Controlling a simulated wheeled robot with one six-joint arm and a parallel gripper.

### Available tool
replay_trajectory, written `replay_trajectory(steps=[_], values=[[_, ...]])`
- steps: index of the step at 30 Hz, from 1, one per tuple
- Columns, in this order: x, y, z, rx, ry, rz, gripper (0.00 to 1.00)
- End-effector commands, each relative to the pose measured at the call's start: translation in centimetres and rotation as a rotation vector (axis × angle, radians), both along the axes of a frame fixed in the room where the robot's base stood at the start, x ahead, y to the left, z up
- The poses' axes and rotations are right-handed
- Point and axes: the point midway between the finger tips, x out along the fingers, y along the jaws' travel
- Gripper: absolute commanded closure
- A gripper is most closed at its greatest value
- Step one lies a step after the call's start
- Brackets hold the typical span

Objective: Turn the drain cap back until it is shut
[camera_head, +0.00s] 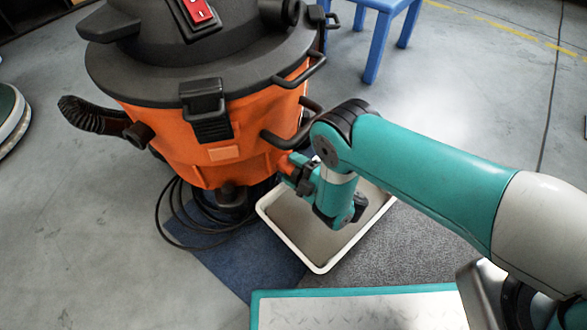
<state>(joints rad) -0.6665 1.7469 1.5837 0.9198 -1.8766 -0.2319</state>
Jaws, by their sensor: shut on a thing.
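An orange wet vacuum (200,145) with a dark grey lid stands at the centre left. My gripper (297,177) is at the lower right of its tank, just above the tray. It is shut on the drain cap, which is mostly hidden by my gripper and wrist. A small orange piece shows at the gripper's tip. I cannot tell how far the cap is turned. A white-rimmed tray (318,269) lies on the floor under my gripper and holds a flat grey-brown surface.
A teal-edged platform (350,312) is at the bottom. A blue stool (375,45) stands behind. A black hose (88,115) sticks out on the left. The floor at lower left is clear.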

Motion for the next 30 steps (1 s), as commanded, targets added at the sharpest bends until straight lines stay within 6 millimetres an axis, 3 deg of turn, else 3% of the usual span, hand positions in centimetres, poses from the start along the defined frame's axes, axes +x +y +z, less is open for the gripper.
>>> replay_trajectory(steps=[16, 17, 19, 30], values=[[0.07, -0.07, 0.0, 0.015, 0.02, -0.003, 0.64], [0.07, -0.07, -0.01, 0.015, 0.02, -0.003, 0.33], [0.06, -0.06, -0.01, 0.015, 0.019, -0.002, 0.17], [-0.19, -0.32, 0.12, 0.013, 0.019, 0.0, 0.14]])
